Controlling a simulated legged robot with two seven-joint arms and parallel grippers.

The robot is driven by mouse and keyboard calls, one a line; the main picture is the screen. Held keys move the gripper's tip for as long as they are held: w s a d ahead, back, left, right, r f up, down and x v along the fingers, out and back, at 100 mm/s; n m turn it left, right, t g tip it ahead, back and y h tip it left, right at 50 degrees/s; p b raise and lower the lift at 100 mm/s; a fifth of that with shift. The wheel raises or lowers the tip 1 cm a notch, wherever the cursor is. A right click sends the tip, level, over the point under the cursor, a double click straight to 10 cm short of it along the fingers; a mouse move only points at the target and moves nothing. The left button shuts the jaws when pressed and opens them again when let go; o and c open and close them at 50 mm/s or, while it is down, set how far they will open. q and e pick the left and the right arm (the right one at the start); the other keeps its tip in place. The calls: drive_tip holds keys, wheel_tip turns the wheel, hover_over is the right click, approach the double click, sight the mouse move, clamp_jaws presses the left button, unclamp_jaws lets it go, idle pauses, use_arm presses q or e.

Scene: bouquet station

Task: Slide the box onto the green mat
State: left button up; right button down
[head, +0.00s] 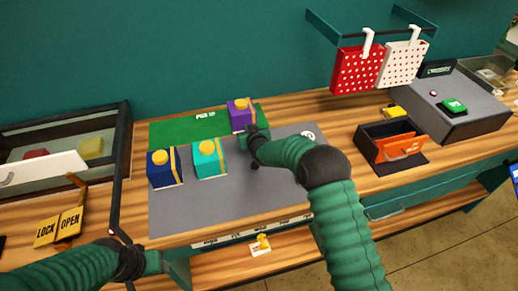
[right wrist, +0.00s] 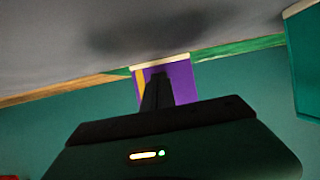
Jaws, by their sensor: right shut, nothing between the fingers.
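A purple box (head: 240,117) with a yellow band and a yellow knob on top stands upright at the right part of the green mat (head: 185,130). Its near base edge lies about at the mat's front edge; I cannot tell if all of it is on. My right gripper (head: 249,136) is shut and empty, low at the box's near side. In the right wrist view the dark fingers (right wrist: 157,92) overlap the purple box (right wrist: 181,82); contact is unclear. My left gripper (head: 153,262) is at the bottom left, away from the boxes, its jaws unclear.
A navy box (head: 163,170) and a teal box (head: 208,160) stand on the grey surface (head: 240,195), left of my right gripper. An open-fronted dark box with an orange panel (head: 399,146) stands at right. Red and white dotted bags (head: 358,70) hang above.

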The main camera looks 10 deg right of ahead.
drive_tip(key=shift+w+b, duration=0.55)
drive_tip(key=shift+w, duration=0.45)
drive_tip(key=shift+s+r+p, duration=0.2)
drive_tip(key=shift+s+p, duration=0.15)
drive_tip(key=p+v, duration=0.1)
drive_tip(key=v, duration=0.3)
drive_tip(key=shift+s+f, duration=0.1)
drive_tip(key=shift+s, duration=0.05)
drive_tip(key=shift+s+p, duration=0.4)
drive_tip(key=shift+s, duration=0.3)
drive_tip(key=p+v, duration=0.1)
drive_tip(key=v, duration=0.2)
drive_tip(key=p+v, duration=0.1)
drive_tip(key=v, duration=0.3)
drive_tip(key=f+p+v, duration=0.1)
drive_tip(key=v, duration=0.2)
drive_tip(key=shift+s+r, duration=0.1)
drive_tip(key=shift+s, duration=0.4)
drive_tip(key=shift+w, duration=0.1)
